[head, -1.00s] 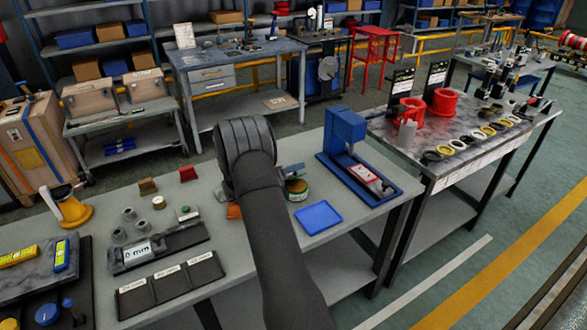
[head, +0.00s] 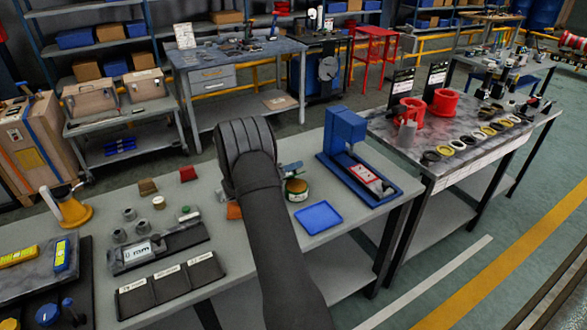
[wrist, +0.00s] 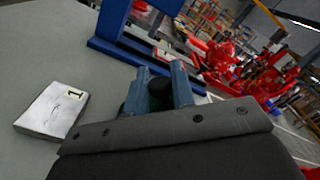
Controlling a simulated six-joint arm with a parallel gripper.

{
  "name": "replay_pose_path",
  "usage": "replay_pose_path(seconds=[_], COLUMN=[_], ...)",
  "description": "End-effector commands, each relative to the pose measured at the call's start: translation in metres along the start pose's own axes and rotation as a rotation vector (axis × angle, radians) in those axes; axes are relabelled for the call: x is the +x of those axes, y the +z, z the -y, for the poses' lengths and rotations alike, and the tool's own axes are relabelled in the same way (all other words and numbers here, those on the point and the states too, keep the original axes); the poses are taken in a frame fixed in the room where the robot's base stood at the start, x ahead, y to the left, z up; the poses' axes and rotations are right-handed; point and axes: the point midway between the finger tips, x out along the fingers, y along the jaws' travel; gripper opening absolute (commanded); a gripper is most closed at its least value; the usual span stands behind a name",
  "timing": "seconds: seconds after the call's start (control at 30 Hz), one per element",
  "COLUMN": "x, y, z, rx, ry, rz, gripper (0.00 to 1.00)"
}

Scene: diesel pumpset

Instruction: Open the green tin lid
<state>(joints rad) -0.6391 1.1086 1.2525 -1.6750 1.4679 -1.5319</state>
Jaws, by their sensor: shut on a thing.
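My gripper (head: 291,169) is at the tin's top, mostly hidden behind my wrist.
A blue press (head: 345,150) stands just right of the tin. A blue tray (head: 318,216) lies in front of it. A white slab (wrist: 52,110) marked 1 lies at left in the wrist view. Several small parts and label plates are on the bench's left.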

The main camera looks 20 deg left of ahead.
Motion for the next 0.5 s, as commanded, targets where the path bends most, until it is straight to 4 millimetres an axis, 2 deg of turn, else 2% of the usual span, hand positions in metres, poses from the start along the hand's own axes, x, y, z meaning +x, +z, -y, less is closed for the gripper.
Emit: replay_pose_path(seconds=[0.5], x=[0.0], y=[0.022], z=[-0.019], rx=[-0.439], ry=[-0.001], rz=[0.001], gripper=[0.0])
